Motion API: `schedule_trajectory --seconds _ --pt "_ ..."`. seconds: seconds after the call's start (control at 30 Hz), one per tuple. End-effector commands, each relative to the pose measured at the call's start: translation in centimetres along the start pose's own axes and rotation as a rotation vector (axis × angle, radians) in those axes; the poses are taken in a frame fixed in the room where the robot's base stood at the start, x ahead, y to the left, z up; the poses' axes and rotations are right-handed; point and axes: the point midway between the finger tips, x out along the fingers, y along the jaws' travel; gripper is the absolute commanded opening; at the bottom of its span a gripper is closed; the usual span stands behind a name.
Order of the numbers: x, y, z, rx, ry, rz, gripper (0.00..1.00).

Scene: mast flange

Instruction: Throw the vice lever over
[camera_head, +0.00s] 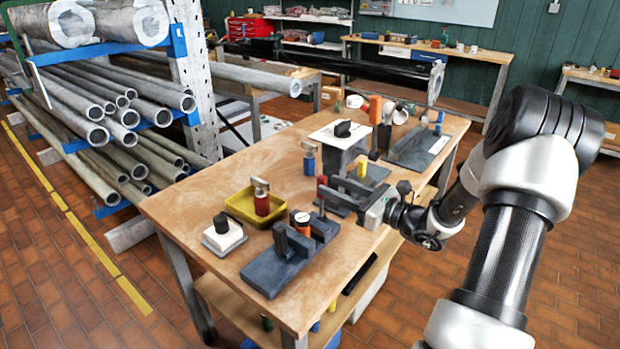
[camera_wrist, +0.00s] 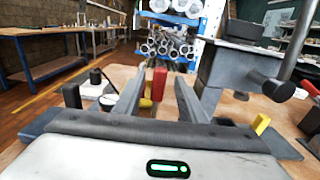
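A dark grey vice (camera_head: 275,272) lies near the front of the wooden bench, with an orange part with a round dial (camera_head: 301,223) at its jaws. A thin dark lever with a red grip (camera_head: 322,181) stands roughly upright at the vice's far right end. My gripper (camera_head: 343,192) is level with the red grip, reaching in from the right. In the wrist view its two fingers (camera_wrist: 157,92) are apart, and the red grip (camera_wrist: 159,82) shows between them with a gap on each side. I cannot tell whether the grip is inside the fingers or just beyond the tips.
A yellow tray (camera_head: 238,208) with a red-bodied part (camera_head: 261,200) and a white block with a black knob (camera_head: 223,237) stand left of the vice. A grey block with a white top (camera_head: 343,135) stands behind my gripper. Pipe racks (camera_head: 180,60) are at the left.

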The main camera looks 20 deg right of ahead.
Motion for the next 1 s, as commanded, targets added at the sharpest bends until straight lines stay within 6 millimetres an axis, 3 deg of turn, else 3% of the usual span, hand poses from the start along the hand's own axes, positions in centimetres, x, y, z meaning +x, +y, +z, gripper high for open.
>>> schedule_trajectory --seconds 0.2,0.4,0.8,0.87,1.0 --pt "4.7 0.1 -0.1 0.0 0.0 0.004 0.38" --pt "7.3 0.1 -0.1 -0.001 0.001 0.002 0.38" --pt "8.2 0.1 0.0 0.0 0.001 0.001 0.38" --pt "8.2 0.1 0.0 0.0 0.001 0.001 0.31" --pt "8.2 0.1 0.0 0.0 0.001 0.001 0.07"
